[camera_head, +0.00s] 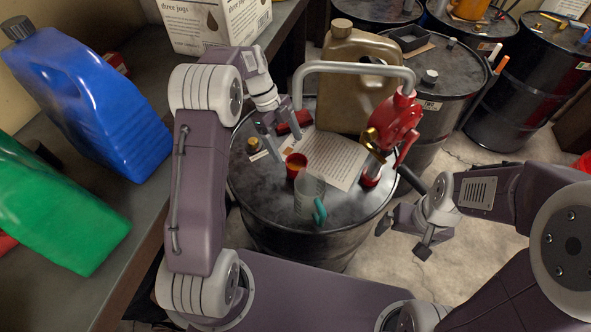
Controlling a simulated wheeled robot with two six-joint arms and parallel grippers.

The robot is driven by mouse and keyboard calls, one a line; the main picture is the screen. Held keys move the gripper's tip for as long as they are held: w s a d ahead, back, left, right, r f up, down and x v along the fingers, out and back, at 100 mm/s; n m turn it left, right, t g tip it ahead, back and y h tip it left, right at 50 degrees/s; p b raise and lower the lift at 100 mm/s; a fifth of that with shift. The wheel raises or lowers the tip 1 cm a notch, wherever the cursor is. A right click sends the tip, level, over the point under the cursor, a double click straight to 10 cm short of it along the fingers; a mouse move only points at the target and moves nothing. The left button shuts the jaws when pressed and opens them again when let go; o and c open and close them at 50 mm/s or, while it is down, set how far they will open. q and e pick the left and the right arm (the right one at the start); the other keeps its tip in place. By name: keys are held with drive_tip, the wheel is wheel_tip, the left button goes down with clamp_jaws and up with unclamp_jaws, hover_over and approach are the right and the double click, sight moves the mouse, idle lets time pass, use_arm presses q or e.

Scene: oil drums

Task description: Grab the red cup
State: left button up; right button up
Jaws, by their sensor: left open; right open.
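The red cup (296,165) stands upright on the black oil drum (258,197) in front of me, with an orange-brown inside. A clear beaker (306,196) with a teal handle stands just in front of it and seems to overlap its lower right edge in the picture. My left gripper (285,148) is open and points down just behind and left of the cup, apart from it as far as I can tell. My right gripper (402,234) is open and empty, off to the right of the drum.
A printed paper (335,160) lies on the drum beside a red hand pump (395,125) with a grey pipe. A tan jug (355,85) stands behind. Blue (95,100) and green (55,205) jugs are on the left shelf. More drums (520,85) stand at the back right.

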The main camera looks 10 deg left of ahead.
sight(292, 155)
use_arm(q)
drive_tip(key=shift+s+d+f, duration=0.25)
drive_tip(key=shift+d+f, duration=0.25)
drive_tip(key=shift+f, duration=0.1)
drive_tip(key=shift+s+d+f, duration=0.25)
drive_tip(key=shift+d+f, duration=0.2)
drive_tip(key=shift+f, duration=0.1)
drive_tip(key=shift+d+f, duration=0.1)
drive_tip(key=shift+f, duration=0.25)
drive_tip(key=shift+w+f, duration=0.1)
drive_tip(key=shift+f, duration=0.05)
drive_tip(key=shift+f+p, duration=0.35)
drive_tip(key=shift+p, duration=0.05)
drive_tip(key=x, duration=0.4)
drive_tip(key=shift+p, duration=0.4)
drive_tip(key=shift+f, duration=0.25)
drive_tip(key=c, duration=1.5)
use_arm(e)
drive_tip(key=shift+s+d+r, duration=0.1)
drive_tip(key=shift+d+r, duration=0.05)
drive_tip(key=shift+r, duration=0.25)
drive_tip(key=shift+s+d+r, duration=0.1)
drive_tip(key=shift+r, duration=0.3)
